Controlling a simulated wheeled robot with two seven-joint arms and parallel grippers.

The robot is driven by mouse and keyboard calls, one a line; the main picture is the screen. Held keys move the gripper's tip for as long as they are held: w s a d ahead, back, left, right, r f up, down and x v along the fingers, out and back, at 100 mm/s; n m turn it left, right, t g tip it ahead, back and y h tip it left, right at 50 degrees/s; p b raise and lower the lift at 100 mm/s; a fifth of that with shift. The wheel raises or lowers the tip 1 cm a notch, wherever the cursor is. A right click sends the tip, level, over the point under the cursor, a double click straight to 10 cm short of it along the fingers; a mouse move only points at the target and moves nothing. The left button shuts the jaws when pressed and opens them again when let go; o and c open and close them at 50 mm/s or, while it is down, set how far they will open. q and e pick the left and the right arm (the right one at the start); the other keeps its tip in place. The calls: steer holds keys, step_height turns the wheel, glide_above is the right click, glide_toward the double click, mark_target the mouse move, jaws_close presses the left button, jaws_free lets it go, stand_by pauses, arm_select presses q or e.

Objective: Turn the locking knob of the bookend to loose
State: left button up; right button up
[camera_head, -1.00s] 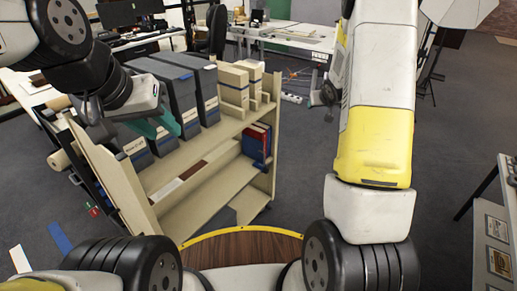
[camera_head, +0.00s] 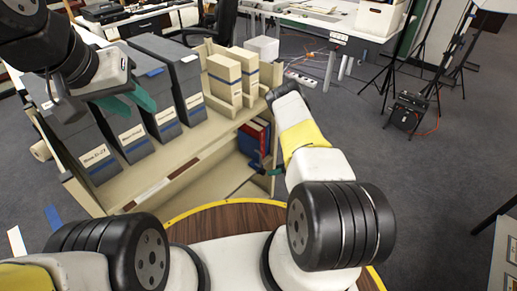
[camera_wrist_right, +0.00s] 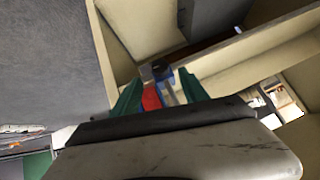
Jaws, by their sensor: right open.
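I cannot clearly make out the bookend. A small dark piece (camera_wrist_right: 160,70) above the fingertips in the right wrist view may be its locking knob. Red and blue upright volumes (camera_head: 254,140) stand at the right end of the cart's lower shelf; red and blue also show between the fingers in the right wrist view. My right gripper (camera_wrist_right: 158,95) is open, its green fingers apart in front of them. In the head view only a bit of it (camera_head: 271,171) shows beside the shelf end. My left gripper (camera_head: 128,102) hangs over the grey boxes; its opening is unclear.
The beige cart (camera_head: 205,140) carries several grey archival boxes (camera_head: 180,85) and beige boxes (camera_head: 225,80) on top. Its right end panel is close to my right arm. A desk (camera_head: 335,22) and tripods stand behind.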

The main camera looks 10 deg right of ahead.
mark_target(265, 172)
steer(key=x, duration=0.7)
steer(key=shift+c, duration=0.2)
jaws_close()
